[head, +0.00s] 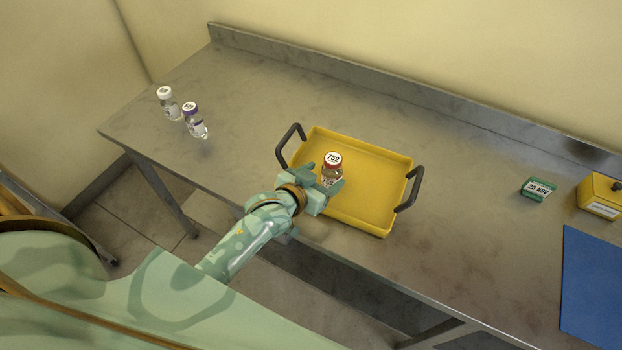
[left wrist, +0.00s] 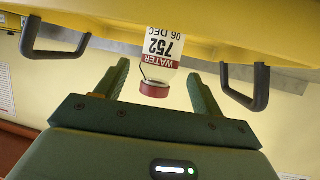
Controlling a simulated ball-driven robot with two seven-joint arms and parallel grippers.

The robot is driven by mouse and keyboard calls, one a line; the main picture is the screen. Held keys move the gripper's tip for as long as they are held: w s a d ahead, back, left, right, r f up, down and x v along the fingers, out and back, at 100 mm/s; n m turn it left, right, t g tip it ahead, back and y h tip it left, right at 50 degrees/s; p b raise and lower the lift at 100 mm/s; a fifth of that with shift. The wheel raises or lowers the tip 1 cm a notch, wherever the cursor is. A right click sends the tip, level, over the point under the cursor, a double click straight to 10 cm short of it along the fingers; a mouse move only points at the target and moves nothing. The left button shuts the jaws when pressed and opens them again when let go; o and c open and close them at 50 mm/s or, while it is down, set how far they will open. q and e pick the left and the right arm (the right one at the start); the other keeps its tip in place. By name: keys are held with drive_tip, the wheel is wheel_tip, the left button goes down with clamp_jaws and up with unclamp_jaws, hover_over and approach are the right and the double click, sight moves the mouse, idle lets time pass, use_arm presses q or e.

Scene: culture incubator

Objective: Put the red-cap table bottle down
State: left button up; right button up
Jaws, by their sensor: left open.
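In the left wrist view the bottle (left wrist: 164,46) shows upside down with a label reading WATER, 752, 06 DEC. My left gripper (head: 331,184) is over the tray with its fingers on either side of the bottle. In the left wrist view the left gripper (left wrist: 160,88) is open, with gaps between its fingers and the bottle. The bottle's base is partly hidden in the head view. My right gripper is not in view.
A white-cap bottle (head: 169,104) and a purple-cap bottle (head: 195,122) stand at the table's left. The tray has dark upright handles at both ends. A green date block (head: 538,189), a yellow box (head: 601,197) and a blue mat (head: 590,285) are at the right.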

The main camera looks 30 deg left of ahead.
use_arm(q)
drive_tip(key=p+v, duration=0.1)
drive_tip(key=v, duration=0.4)
drive_tip(key=shift+s+r, duration=0.1)
drive_tip(key=shift+s, duration=0.15)
